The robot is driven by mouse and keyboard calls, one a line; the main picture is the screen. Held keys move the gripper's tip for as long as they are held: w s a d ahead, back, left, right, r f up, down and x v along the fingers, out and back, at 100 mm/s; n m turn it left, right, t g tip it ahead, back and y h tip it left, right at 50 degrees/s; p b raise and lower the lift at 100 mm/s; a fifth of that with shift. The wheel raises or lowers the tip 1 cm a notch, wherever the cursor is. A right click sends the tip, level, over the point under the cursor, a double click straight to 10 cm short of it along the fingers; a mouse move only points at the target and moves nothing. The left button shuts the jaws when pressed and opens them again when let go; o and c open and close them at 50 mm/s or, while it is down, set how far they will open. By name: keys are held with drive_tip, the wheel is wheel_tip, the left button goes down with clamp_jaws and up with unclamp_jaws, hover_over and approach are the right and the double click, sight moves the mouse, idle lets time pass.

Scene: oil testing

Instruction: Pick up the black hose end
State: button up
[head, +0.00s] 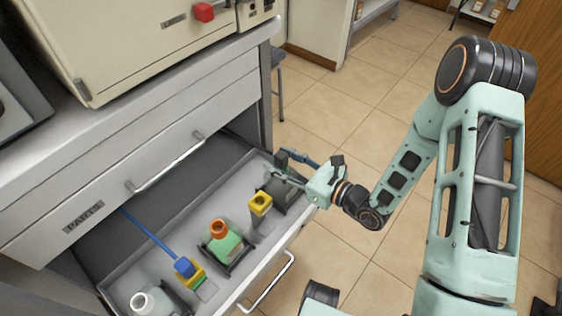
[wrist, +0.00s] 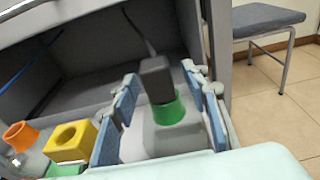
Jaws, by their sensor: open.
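The black hose end (wrist: 156,80) stands upright in the green collar (wrist: 169,108) of a pale bottle in the wrist view. A thin dark hose runs up from it into the back of the drawer. My gripper (wrist: 160,76) is open, with one blue-padded finger on each side of the hose end and visible gaps on both sides. In the head view my gripper (head: 283,165) is over the right end of the open drawer (head: 112,284), where it largely hides the hose end and its bottle.
The drawer also holds a bottle with an orange collar (head: 219,229), a yellow-collared one (head: 260,203), a blue hose end (head: 184,267) in a yellow collar, and a white-necked bottle (head: 142,303). The drawer's side wall is close to my gripper. A grey stool (wrist: 266,20) stands beyond.

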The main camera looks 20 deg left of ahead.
drive_tip(key=shift+c, duration=0.6)
clamp_jaws()
drive_tip(key=shift+r, duration=0.15)
